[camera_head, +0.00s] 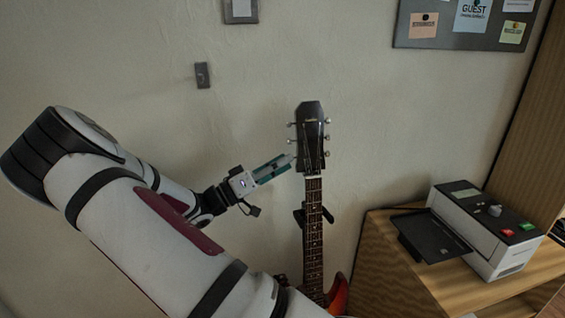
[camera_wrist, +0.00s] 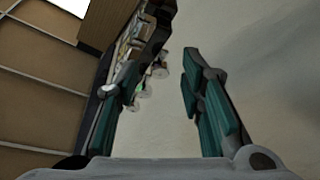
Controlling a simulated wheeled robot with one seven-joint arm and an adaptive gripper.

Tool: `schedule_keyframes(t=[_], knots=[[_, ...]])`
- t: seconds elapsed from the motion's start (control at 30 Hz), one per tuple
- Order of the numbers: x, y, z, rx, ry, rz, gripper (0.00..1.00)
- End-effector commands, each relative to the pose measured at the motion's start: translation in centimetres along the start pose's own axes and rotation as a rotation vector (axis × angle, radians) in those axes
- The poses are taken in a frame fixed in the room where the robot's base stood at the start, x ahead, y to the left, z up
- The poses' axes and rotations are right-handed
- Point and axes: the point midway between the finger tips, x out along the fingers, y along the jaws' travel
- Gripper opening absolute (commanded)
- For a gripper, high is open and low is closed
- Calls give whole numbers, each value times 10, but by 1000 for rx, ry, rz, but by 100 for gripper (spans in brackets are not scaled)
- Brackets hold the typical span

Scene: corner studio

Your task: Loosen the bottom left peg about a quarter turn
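The guitar's dark headstock (camera_head: 311,127) stands upright against the wall, with metal pegs on both sides. The bottom left peg (camera_head: 294,155) is at the tip of my gripper (camera_head: 288,160) and partly hidden by it. In the wrist view my gripper (camera_wrist: 160,66) has its two teal fingers apart. Several pale pegs (camera_wrist: 159,72) show between the fingers, by the headstock edge (camera_wrist: 135,42). The left finger overlaps part of the headstock and lies close to the lowest visible peg. I cannot tell whether a finger touches a peg.
The guitar neck (camera_head: 313,235) runs down to an orange-red body (camera_head: 338,296). A wooden cabinet (camera_head: 385,262) at the right carries a grey-and-black device (camera_head: 490,235). A small wall switch (camera_head: 202,75) is at upper left. The wall around the headstock is clear.

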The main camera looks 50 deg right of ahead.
Motion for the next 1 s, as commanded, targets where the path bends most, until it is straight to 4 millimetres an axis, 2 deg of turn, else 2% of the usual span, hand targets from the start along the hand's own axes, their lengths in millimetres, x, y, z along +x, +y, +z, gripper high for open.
schedule_keyframes(t=[0.37,0.5,0.53,1.0], knots=[[5,0,0,0,1,0,36],[5,0,0,0,1,0,4],[5,0,0,0,1,0,0],[4,-3,1,59,-1,24,0]])
